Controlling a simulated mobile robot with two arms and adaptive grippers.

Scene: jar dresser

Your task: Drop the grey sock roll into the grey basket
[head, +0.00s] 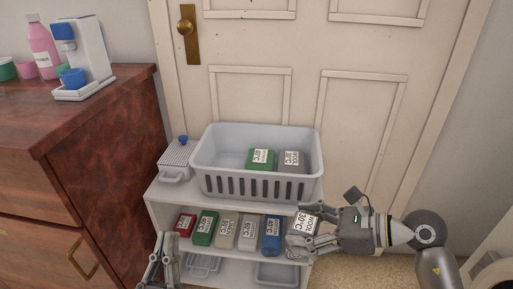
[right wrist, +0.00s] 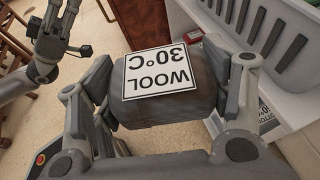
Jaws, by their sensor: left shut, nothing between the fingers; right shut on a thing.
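A grey sock roll (right wrist: 130,107) with a white "WOOL 30°C" label is clamped between the fingers of my right gripper (right wrist: 160,98). In the head view, my right gripper (head: 302,232) holds the roll at the right end of the middle shelf level, below and in front of the basket's right side. The grey basket (head: 245,186) stands on top of the white shelf. A green roll (head: 260,158) and another grey roll (head: 291,160) lie inside it. My left gripper (head: 162,262) is shut and empty at the bottom left of the head view.
Several labelled rolls, including a red one (head: 185,224), a green one (head: 205,228) and a blue one (head: 272,235), line the shelf. A grey lidded container (head: 176,160) sits left of the basket. A dark wooden dresser (head: 80,170) stands left and a door behind. The basket's left half is clear.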

